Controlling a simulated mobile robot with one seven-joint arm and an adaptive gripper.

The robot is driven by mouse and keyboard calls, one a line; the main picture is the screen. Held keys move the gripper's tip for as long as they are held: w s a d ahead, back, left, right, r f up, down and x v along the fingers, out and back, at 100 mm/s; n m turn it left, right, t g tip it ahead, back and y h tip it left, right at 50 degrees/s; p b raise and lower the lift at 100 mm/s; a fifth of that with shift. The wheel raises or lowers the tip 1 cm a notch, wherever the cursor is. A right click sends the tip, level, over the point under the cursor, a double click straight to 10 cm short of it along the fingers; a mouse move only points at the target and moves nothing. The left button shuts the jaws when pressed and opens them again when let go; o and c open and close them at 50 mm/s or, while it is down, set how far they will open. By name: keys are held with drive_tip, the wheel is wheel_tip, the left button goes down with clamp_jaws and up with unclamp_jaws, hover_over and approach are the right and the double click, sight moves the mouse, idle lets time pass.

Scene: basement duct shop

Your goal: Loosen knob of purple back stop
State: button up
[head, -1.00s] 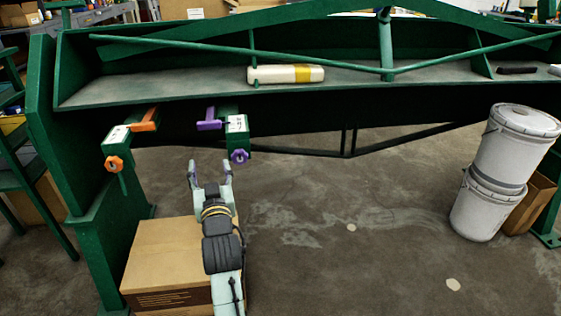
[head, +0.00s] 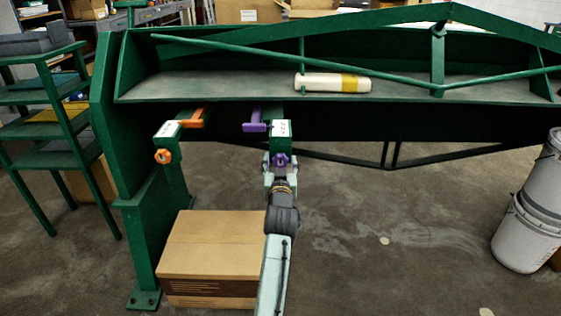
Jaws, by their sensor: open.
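The purple back stop (head: 256,127) sticks out from under the front of the green machine, on a green block with a white label. Its purple knob (head: 280,160) faces me below the label. My gripper (head: 281,172) is open, with its fingers on either side of the purple knob or just below it. I cannot tell whether they touch it. The orange back stop (head: 191,118) with its orange knob (head: 163,156) is to the left, apart from my gripper.
A cardboard box (head: 210,245) stands on the floor left of my arm. White buckets (head: 527,235) are stacked at the right. A green shelf rack (head: 50,160) is at the far left. A white and yellow cylinder (head: 332,82) lies on the machine bed (head: 220,85). The floor between is clear.

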drive_tip(key=shift+w, duration=0.15)
drive_tip(key=shift+c, duration=0.3)
drive_tip(key=c, duration=1)
drive_tip(key=shift+c, duration=0.3)
